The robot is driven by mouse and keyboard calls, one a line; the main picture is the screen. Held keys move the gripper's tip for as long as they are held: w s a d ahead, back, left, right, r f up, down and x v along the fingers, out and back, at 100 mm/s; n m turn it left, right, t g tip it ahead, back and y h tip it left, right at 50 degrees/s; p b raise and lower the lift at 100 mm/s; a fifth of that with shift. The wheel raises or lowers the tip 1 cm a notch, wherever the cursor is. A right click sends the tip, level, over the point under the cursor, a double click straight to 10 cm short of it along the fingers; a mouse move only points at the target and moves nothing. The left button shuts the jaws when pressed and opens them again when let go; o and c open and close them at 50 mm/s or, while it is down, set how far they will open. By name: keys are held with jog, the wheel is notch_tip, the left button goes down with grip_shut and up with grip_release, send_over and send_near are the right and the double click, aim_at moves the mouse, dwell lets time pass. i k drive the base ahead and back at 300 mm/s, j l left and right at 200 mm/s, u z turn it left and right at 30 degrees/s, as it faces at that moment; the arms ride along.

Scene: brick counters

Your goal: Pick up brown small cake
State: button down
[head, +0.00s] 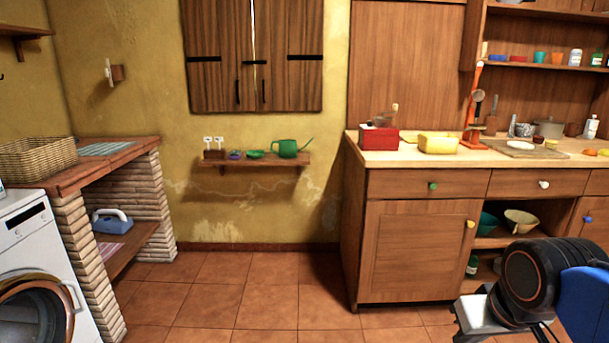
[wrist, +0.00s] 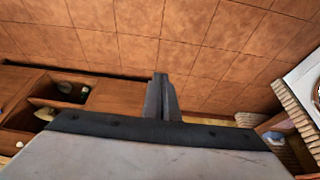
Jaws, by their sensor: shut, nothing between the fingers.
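I cannot make out a brown small cake for certain in either view. A small orange-brown item (head: 589,152) lies on the worktop at the far right in the head view, too small to identify. My gripper (wrist: 162,78) shows in the wrist view with its fingers together and empty, above the tiled floor. My arm is at the lower right of the head view, in front of the cabinet and well short of the worktop items.
The wooden counter (head: 418,260) holds a red box (head: 379,140), a yellow container (head: 438,144) and a cutting board (head: 521,149). A wall shelf (head: 254,161) bears a green watering can (head: 288,148). A washing machine (head: 38,270) stands left. The middle floor is clear.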

aim_at(537, 139)
jog(key=i+l, duration=0.15)
jog(key=l, duration=0.2)
jog(key=i+l, duration=0.15)
jog(key=l, duration=0.2)
jog(key=i+l, duration=0.15)
jog(key=l, duration=0.2)
jog(key=i+l, duration=0.15)
jog(key=l, duration=0.2)
jog(key=i+l, duration=0.15)
jog(key=l, duration=0.25)
jog(key=i+l, duration=0.15)
jog(key=l, duration=0.2)
jog(key=i+l+u, duration=0.1)
jog(key=l, duration=0.25)
